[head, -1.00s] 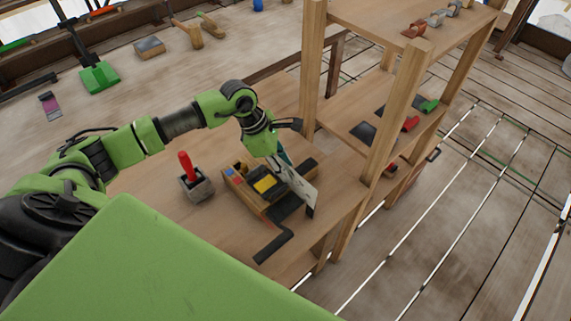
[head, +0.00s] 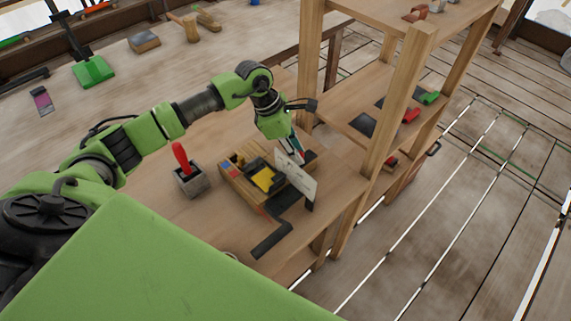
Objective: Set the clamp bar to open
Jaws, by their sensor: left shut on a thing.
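A wooden fixture (head: 236,188) with a yellow pad (head: 264,179) and dark parts stands on the workbench. A black cranked bar (head: 271,241) reaches from it toward the bench's front edge. I cannot tell for certain which dark part is the clamp bar. My left gripper (head: 295,152) is over the back right of the fixture, shut at the upper edge of a pale plate (head: 299,182) with dark marks. The plate stands steeply and hides part of the fixture. The fingertips are small and partly hidden. My right gripper is not in view.
A red-handled tool stands in a grey block (head: 191,184) left of the fixture. A wooden shelf post (head: 396,110) rises close to the right. Dark, red and green items lie on the shelf (head: 351,105). Bare bench (head: 215,225) lies at the front left.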

